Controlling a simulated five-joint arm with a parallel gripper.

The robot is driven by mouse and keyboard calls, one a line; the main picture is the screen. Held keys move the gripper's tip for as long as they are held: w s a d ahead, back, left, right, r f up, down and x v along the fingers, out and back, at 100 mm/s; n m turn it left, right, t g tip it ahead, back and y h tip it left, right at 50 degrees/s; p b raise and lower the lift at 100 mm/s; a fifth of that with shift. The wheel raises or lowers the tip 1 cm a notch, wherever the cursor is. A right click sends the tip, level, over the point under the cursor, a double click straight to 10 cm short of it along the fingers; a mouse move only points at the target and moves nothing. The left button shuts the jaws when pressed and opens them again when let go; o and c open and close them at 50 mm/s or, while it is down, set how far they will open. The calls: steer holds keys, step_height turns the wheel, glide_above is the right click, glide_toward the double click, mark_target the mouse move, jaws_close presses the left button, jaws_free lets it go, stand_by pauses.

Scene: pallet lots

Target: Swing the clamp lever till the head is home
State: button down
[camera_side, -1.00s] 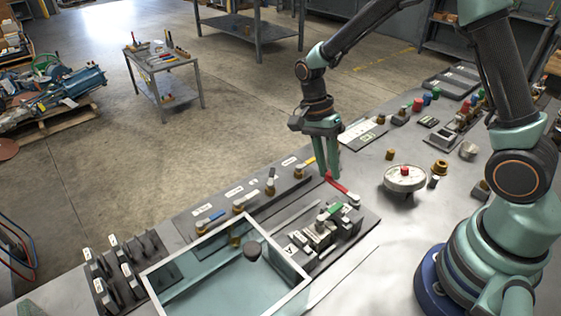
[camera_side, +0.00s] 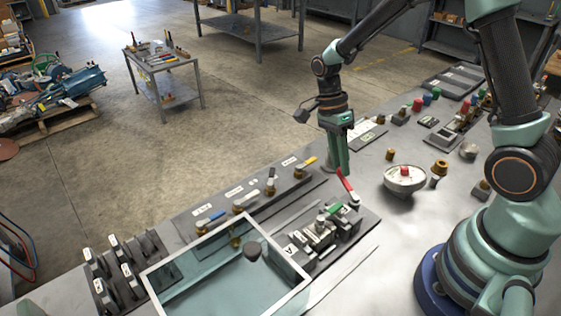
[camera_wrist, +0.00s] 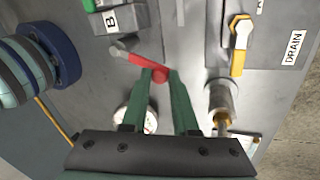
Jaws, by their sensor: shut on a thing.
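The clamp lever (camera_side: 346,184) is a red handle at the right end of a fixture plate, behind the tray with clear walls. In the wrist view the red lever (camera_wrist: 143,61) runs from a grey pivot at its upper left to its outer end between my fingers. My gripper (camera_side: 339,171) comes down from above at that outer end. In the wrist view my gripper (camera_wrist: 160,73) has its two green fingers on either side of the handle end, shut on it. The clamp head cannot be made out clearly in either view.
A block marked B (camera_wrist: 111,19) stands near the lever's pivot. A valve with a yellow handle (camera_wrist: 238,45) stands beside the DRAIN label. A white round bowl-like thing with a red knob (camera_side: 404,174) stands to the right. The clear-walled tray (camera_side: 160,277) lies in front.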

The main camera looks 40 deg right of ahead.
steer(key=c, duration=0.7)
jaws_free()
steer(key=shift+f, duration=0.15)
steer(key=v, duration=1.2)
steer(key=shift+r, duration=0.2)
